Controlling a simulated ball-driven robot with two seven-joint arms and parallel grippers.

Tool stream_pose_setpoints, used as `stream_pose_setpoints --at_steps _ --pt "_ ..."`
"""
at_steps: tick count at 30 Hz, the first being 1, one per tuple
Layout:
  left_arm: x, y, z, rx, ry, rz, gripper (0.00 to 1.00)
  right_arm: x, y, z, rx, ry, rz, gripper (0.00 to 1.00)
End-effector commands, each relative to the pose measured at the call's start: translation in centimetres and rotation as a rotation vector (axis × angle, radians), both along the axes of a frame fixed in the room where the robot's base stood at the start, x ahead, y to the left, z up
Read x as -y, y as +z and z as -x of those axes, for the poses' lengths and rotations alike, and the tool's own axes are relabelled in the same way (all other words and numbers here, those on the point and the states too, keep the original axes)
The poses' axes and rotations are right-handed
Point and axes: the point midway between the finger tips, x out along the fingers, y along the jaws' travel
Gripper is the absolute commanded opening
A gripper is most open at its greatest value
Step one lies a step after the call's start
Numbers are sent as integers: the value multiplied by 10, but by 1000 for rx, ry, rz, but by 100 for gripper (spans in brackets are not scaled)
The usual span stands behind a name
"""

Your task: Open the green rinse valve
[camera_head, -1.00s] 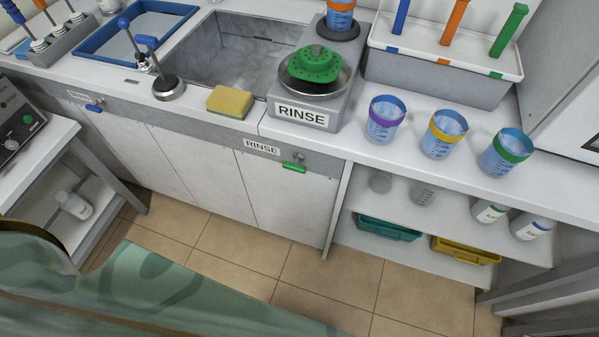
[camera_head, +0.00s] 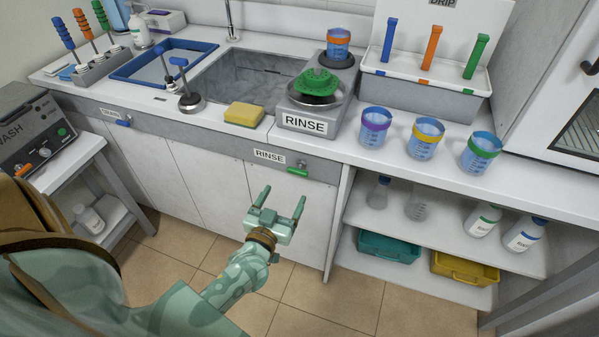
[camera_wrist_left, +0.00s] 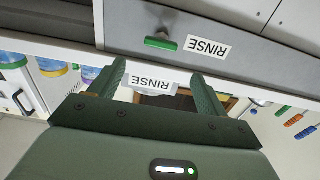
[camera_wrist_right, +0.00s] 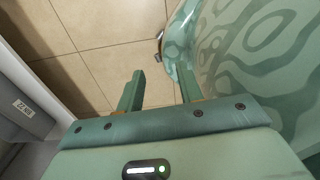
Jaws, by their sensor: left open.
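The green rinse valve handle (camera_head: 298,171) sits on the grey front panel under the counter, just right of a RINSE label (camera_head: 268,156). The handle lies horizontal. In the left wrist view the green handle (camera_wrist_left: 160,44) shows beside its label, beyond my fingertips. My left gripper (camera_head: 281,197) is open and empty, in front of the cabinet door, a little below and left of the handle and apart from it. My right gripper (camera_wrist_right: 160,82) shows only in its own wrist view, with fingers apart over the tiled floor and nothing between them.
The rinse station (camera_head: 308,120) with a green rotor stands on the counter above the valve. A yellow sponge (camera_head: 244,114) lies left of it. Cups (camera_head: 425,138) stand to the right. A blue valve handle (camera_head: 123,123) is further left. An open shelf (camera_head: 440,225) is at the right.

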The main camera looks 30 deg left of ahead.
Motion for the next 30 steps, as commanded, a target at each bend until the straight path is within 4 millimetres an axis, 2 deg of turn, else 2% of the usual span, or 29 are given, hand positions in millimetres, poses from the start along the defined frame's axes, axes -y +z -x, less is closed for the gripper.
stream_pose_setpoints --at_steps 1,6,12,18,26,30 --pt "-4 -3 -14 2 1 0 76 1 -5 7 -12 1 1 36" --pt "-13 -3 -56 1 0 -1 76 3 -14 24 -42 4 4 36" --pt "-22 -3 -91 -2 -1 -1 76 6 -23 27 -49 6 9 36" --pt "-25 -1 -104 -2 -1 -1 76 8 -26 25 -47 8 12 36" --pt "-25 -1 -105 -2 -1 -1 76 9 -25 23 -44 8 12 36" --pt "-25 -1 -105 -2 -1 -1 37 9 -25 23 -44 7 12 36"
